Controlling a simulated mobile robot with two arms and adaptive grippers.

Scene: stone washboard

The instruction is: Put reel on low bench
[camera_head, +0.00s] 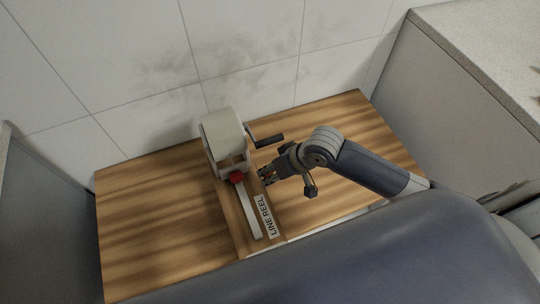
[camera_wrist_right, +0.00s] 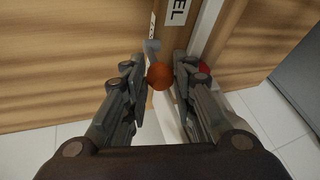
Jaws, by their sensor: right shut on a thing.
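The reel (camera_head: 222,138) is a pale housing with a curved top and a dark crank handle (camera_head: 268,140) on its right side. It stands on the wooden top of the low bench (camera_head: 140,230), near the back wall. A strip labelled LINE REEL (camera_head: 265,216) runs toward me from it. My right gripper (camera_head: 265,174) is just right of the reel's lower part. In the wrist view, the right gripper (camera_wrist_right: 159,80) is shut on a round orange-brown knob (camera_wrist_right: 159,76). I cannot tell whether the knob belongs to the reel. My left gripper is not in view.
A red piece (camera_head: 236,177) sits at the reel's foot, at the end of a pale bar (camera_head: 250,210). The smudged tiled wall (camera_head: 140,50) is close behind. A grey stone-topped counter (camera_head: 480,40) stands to the right. The bench top is clear at left and right.

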